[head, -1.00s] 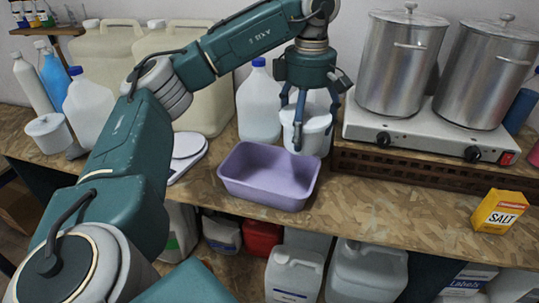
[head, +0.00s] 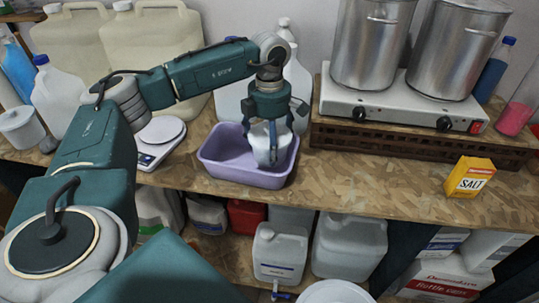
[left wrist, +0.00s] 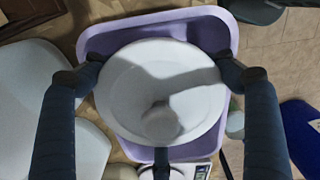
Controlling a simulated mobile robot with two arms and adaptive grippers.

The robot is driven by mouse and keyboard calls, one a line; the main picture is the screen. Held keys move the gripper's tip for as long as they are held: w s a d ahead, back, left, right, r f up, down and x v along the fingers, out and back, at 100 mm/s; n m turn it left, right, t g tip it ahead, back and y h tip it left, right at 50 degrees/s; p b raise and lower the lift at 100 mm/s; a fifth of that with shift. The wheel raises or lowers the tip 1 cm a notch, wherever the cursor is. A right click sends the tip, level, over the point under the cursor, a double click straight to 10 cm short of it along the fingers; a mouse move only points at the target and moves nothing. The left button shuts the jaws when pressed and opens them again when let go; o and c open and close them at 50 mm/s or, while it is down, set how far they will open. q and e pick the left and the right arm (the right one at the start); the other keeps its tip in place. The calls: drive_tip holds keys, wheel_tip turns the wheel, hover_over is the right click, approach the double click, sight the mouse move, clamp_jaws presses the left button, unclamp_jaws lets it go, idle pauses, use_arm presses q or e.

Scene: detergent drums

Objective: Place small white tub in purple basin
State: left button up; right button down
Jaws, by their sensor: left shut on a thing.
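The small white tub (head: 264,146) is in my left gripper (head: 268,150), which is shut on it. In the head view the tub hangs upright over the right part of the purple basin (head: 215,165), its lower part within the basin's outline. I cannot tell whether it touches the basin floor. In the left wrist view the tub's round white top (left wrist: 160,85) fills the middle between the fingers, with the purple basin (left wrist: 228,30) around and below it. My right gripper does not show.
A kitchen scale (head: 160,135) stands just left of the basin. White jugs (head: 232,105) stand behind it. A hot plate (head: 400,100) with two steel pots (head: 370,45) is at the right. A salt box (head: 470,177) stands near the front edge, with clear tabletop (head: 370,175) between.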

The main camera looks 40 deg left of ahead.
use_arm(q)
wheel_tip(320, 180, down, 4)
drive_tip(key=shift+p, duration=0.55)
drive_tip(key=shift+f, duration=0.55)
drive_tip(key=o, duration=0.9)
drive_tip(key=shift+f, duration=0.1)
